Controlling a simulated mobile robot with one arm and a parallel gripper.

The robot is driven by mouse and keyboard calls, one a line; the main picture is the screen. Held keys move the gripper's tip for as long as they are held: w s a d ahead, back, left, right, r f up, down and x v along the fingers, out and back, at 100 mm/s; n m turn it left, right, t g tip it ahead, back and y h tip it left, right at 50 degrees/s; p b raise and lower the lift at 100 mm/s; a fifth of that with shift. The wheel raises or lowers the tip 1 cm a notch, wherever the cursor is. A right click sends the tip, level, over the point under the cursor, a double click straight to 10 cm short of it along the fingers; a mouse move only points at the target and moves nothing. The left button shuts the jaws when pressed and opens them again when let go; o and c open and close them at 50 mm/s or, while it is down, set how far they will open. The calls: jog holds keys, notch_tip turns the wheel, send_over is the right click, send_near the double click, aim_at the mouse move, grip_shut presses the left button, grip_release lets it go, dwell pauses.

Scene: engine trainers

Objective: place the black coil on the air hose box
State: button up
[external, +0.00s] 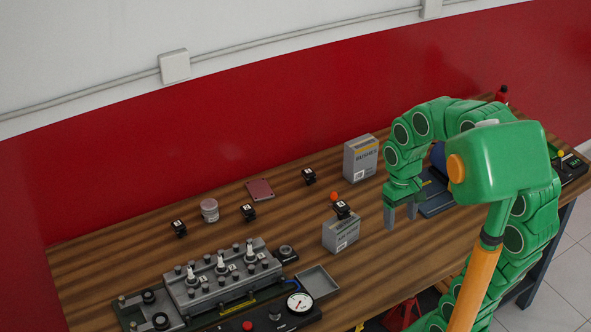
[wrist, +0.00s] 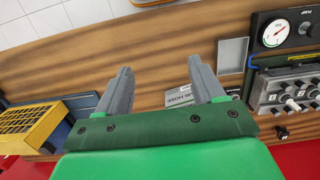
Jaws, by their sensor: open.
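The air hose box (external: 341,236) is a small grey carton near the middle of the bench in the external view. A black coil (external: 343,209) with a white label rests on its top. In the wrist view part of the box (wrist: 180,96), with "HOSE" lettering, shows between the fingers, and the coil cannot be made out there. My gripper (external: 401,214) is open and empty, to the right of the box and apart from it. Its fingers (wrist: 161,74) are spread in the wrist view. Similar black coils stand farther left (external: 179,228), (external: 248,212) and back (external: 309,176).
A taller grey carton (external: 361,158) stands behind the box, with an orange ball (external: 333,195) nearer. A pink-topped jar (external: 209,210) and a reddish square plate (external: 260,190) lie left. The engine block (external: 222,275), gauge (external: 300,302) and empty tray (external: 318,281) fill the front left.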

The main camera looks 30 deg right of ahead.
jog(key=s+f, duration=0.2)
jog(key=s, duration=0.9)
jog(key=shift+d+g, duration=0.3)
jog(key=shift+d, duration=0.15)
